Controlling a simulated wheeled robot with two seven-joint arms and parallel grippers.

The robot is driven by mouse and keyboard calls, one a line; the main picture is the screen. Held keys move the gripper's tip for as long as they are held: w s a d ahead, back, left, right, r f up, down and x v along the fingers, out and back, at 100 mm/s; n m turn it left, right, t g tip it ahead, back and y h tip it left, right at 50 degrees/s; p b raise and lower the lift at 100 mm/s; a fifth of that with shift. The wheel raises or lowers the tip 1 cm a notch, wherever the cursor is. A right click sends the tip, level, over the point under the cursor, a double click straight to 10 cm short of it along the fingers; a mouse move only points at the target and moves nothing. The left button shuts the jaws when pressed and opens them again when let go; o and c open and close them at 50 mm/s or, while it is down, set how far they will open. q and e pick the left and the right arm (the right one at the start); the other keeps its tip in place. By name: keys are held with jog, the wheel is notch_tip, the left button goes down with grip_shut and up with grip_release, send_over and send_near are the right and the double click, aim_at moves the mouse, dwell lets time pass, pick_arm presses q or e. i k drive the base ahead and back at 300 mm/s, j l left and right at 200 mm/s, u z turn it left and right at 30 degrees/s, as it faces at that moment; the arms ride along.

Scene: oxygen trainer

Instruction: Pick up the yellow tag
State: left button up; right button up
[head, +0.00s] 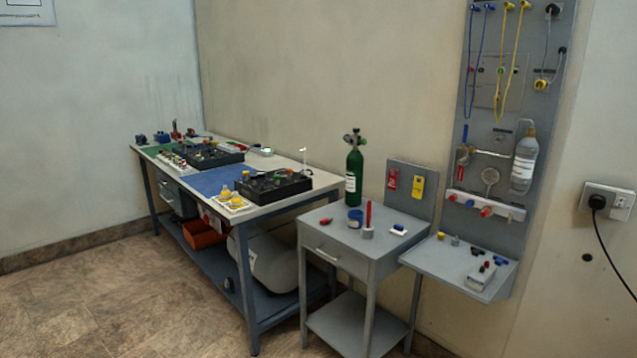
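The yellow tag (419,188) hangs upright on the grey back panel (426,208) that rises behind the small grey side table. A red tag (391,181) hangs just to its left on the same panel, apart from it. Nothing stands in front of the yellow tag in the head view. Neither of my grippers shows in this view.
A green oxygen cylinder (354,175) stands at the back of the side table (330,237), left of the tags. Small items stand near its front. A wall board (511,70) with a shelf (458,265) is at right. A long workbench (290,202) is at left.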

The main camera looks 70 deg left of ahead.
aim_at(418, 188)
jog(key=u, duration=1.65)
jog(key=i+j, duration=0.1)
jog(key=j+z, duration=0.05)
jog(key=j, duration=0.05)
